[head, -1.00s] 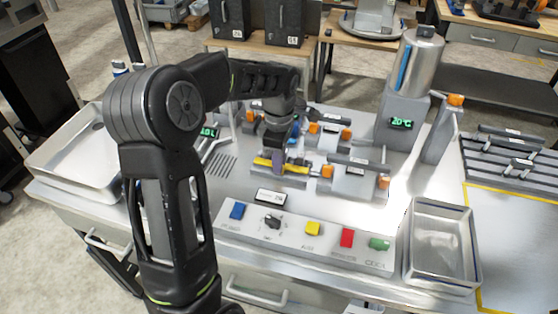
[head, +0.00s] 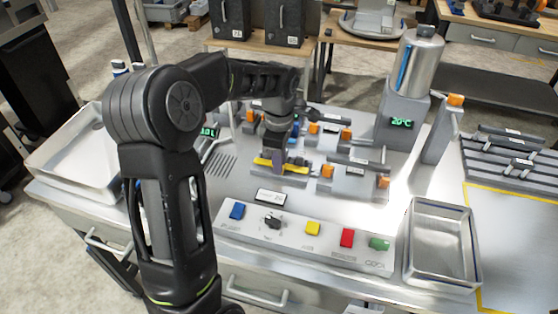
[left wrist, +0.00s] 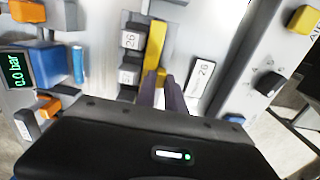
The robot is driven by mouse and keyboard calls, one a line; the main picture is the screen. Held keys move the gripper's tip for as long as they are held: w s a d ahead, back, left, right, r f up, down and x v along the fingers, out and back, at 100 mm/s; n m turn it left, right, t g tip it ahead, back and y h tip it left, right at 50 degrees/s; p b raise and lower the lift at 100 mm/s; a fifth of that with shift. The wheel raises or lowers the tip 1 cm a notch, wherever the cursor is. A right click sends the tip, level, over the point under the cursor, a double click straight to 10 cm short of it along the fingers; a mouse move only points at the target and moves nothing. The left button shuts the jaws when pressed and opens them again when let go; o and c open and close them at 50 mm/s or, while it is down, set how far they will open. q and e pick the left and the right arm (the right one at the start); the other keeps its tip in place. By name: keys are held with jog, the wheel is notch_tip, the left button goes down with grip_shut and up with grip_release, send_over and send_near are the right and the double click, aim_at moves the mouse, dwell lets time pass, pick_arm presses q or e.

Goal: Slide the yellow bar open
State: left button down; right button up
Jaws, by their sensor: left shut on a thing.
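The yellow bar (head: 268,164) lies across a grey fixture on the steel bench, left of the middle in the head view. My left gripper (head: 280,164) comes down over it from above, and its purple fingers cover part of the bar. In the left wrist view, the yellow bar (left wrist: 154,48) runs up from the two fingertips (left wrist: 161,80), which are close together at its near end. The left gripper is shut on the bar. The exact contact is partly hidden by the fingers. My right gripper is not in view.
A control panel with a blue button (head: 237,211), a black knob (head: 272,222), a yellow button (head: 312,228) and a red button (head: 347,238) stands in front. Orange-tipped grey fixtures (head: 345,180) stand right of the bar.

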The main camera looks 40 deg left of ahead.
pick_arm(q)
jog(key=shift+s+d+f+b, duration=0.1)
jog(key=shift+s+d+b, duration=0.15)
jog(key=shift+s+b, duration=0.35)
jog(key=shift+s, duration=0.2)
jog(key=c, duration=1.7)
grip_release()
jog(key=shift+s, duration=0.15)
jog(key=shift+r, duration=0.2)
jog(key=shift+r, duration=0.25)
notch_tip(320, 180, up, 7)
jog(key=shift+b, duration=0.35)
